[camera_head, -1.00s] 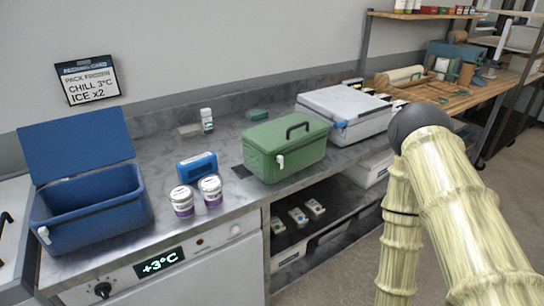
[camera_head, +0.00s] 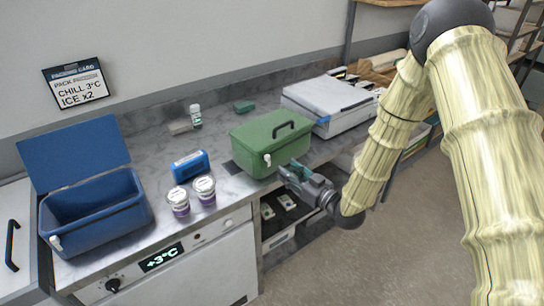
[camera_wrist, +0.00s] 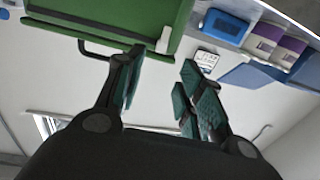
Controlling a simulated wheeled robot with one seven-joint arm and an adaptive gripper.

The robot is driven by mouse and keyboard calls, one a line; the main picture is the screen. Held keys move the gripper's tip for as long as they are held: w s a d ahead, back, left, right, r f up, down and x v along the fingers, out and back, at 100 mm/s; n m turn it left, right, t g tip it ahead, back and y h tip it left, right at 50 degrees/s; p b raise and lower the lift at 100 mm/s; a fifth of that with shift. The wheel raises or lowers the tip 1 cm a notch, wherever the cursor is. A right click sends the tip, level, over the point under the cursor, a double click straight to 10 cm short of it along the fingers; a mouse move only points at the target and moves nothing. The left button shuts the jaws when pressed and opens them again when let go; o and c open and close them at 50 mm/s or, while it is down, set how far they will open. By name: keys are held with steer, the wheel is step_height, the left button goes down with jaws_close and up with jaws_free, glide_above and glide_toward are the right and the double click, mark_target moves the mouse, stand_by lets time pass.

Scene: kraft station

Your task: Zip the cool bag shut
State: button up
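The green cool bag (camera_head: 270,143) stands on the counter with its lid down and a black handle on top. A white pull tab (camera_head: 267,160) hangs at its front left; the tab also shows in the wrist view (camera_wrist: 163,40). The blue cool bag (camera_head: 97,205) stands at the left with its lid (camera_head: 75,155) raised and a white tab (camera_head: 56,243) at its front left corner. My gripper (camera_head: 287,172) is beside the front right of the green bag. In the wrist view my gripper (camera_wrist: 160,85) is open, with nothing between its fingers.
A blue ice pack (camera_head: 190,166) and two purple-banded jars (camera_head: 191,196) stand between the bags. A white-lidded box (camera_head: 328,102) is right of the green bag. A small white bottle (camera_head: 196,116) stands behind. A packing card (camera_head: 76,84) hangs on the wall.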

mark_target(269, 157)
steer(key=p+x, duration=0.3)
steer(key=x, duration=0.5)
steer(key=shift+w+a, duration=0.25)
steer(key=shift+a, duration=0.05)
steer(key=shift+c, duration=0.3)
jaws_close()
